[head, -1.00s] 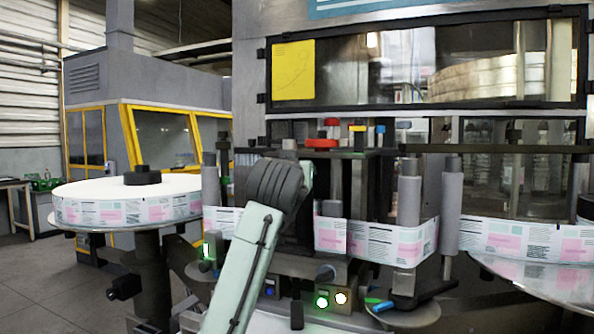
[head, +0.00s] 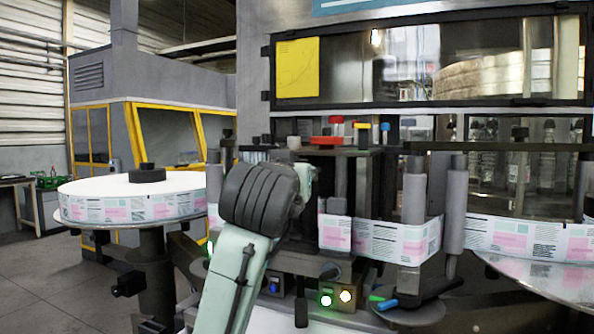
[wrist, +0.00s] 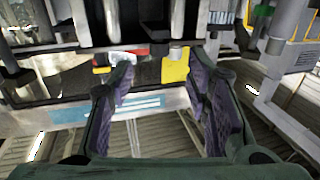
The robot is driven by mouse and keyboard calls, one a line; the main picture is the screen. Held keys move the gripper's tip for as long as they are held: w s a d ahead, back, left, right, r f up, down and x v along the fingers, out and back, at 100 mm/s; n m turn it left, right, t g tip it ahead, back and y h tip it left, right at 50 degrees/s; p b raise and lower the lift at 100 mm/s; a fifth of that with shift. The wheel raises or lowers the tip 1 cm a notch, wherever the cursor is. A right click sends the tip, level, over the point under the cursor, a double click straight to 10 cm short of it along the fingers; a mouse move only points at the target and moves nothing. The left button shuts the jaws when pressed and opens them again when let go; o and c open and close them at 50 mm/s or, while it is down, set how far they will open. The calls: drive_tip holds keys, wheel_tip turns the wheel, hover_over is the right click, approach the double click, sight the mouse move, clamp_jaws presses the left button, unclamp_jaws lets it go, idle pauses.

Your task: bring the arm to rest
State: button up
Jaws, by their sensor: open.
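My arm, pale green with a dark ribbed joint, rises from the bottom of the head view in front of the reel labeller (head: 340,20). My gripper is hidden in the head view behind that joint. In the wrist view my gripper (wrist: 160,85) is open, its two dark fingers spread wide with nothing between them. Beyond the fingertips the labeller's yellow part (wrist: 175,68) and a red part (wrist: 128,54) show; I cannot tell the distance, but no contact is visible.
A label reel (head: 130,207) lies on a round plate at the left. The label web (head: 385,240) runs past grey rollers (head: 453,205). Lit buttons (head: 326,300) sit low on the machine. A second reel (head: 530,240) is at the right. Open floor (head: 60,285) shows at far left.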

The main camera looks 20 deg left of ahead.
drive_tip(key=shift+s+d, duration=0.2)
drive_tip(key=shift+s, duration=0.45)
